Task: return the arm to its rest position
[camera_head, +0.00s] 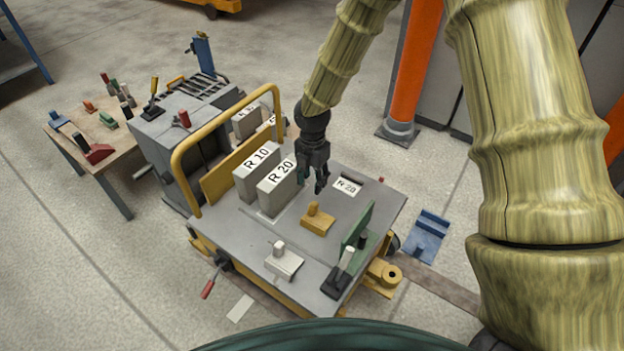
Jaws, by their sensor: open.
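My gripper (314,178) hangs from my arm, fingers pointing down, above the grey top of a cart (235,232). Its jaws are open, and I see nothing between them. It is just right of a grey block labelled R 20 (277,191); whether it touches the block I cannot tell. A second grey block labelled R 10 (252,176) stands beside that one to the left. A white label reading R 20 (347,187) lies on the cart top to the right of my gripper.
A yellow block with a knob (317,222), a pale knobbed block (283,262) and a green upright plate (357,224) stand on the cart. A yellow rail (190,142) rises at its left. A tool table (75,137) is left, an orange post (412,70) behind.

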